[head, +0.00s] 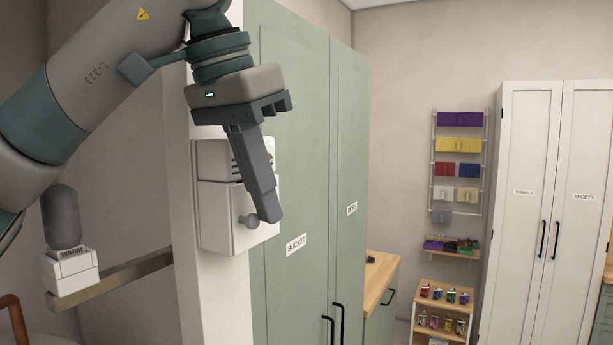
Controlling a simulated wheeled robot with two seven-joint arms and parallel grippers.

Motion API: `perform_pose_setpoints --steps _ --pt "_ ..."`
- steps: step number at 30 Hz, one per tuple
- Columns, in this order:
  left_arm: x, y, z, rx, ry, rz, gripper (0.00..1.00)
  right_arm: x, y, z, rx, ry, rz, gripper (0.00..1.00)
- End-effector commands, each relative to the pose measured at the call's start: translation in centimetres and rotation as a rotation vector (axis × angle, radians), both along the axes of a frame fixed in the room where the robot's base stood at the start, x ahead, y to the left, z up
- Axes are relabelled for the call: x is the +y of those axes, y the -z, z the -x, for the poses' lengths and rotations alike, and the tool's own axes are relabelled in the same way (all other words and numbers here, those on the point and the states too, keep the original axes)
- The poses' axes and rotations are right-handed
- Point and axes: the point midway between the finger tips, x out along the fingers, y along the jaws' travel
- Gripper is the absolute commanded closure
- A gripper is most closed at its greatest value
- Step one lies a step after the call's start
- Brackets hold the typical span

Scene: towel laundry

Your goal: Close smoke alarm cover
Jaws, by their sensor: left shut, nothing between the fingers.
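A white wall-mounted box (224,222), which I take to be the smoke alarm, hangs on the narrow wall end beside the green cabinet. Its lower front part stands out like a cover and has a small grey knob (249,221). The upper part (212,158) has dark slots at its right side. My left gripper (270,216) points down in front of the box, fingers shut and empty, its tips close to the knob. I cannot tell whether they touch it. The gripper hides part of the box's front, so how far the cover is open is unclear. My right gripper is out of view.
A tall green cabinet (290,150) labelled BUCKET and MOPS stands just right of the box. A towel rack (434,150) and a white wardrobe (522,130) are farther back.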

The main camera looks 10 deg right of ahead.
Motion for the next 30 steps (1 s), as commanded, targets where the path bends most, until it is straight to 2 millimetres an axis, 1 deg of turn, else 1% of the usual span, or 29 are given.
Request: perform_pose_setpoints --steps 5,15,24,30 --pt "0.2 0.0 -0.1 0.000 -0.005 -0.003 1.00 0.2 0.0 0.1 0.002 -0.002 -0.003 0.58" --pt "0.7 0.0 -0.5 0.001 -0.007 -0.004 1.00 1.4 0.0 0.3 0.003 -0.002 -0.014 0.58" --pt "1.6 0.0 -1.1 0.001 -0.009 -0.004 1.00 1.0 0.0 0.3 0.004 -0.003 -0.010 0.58" --pt "1.7 0.0 -1.2 -0.001 -0.010 -0.004 1.00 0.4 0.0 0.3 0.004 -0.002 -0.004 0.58"
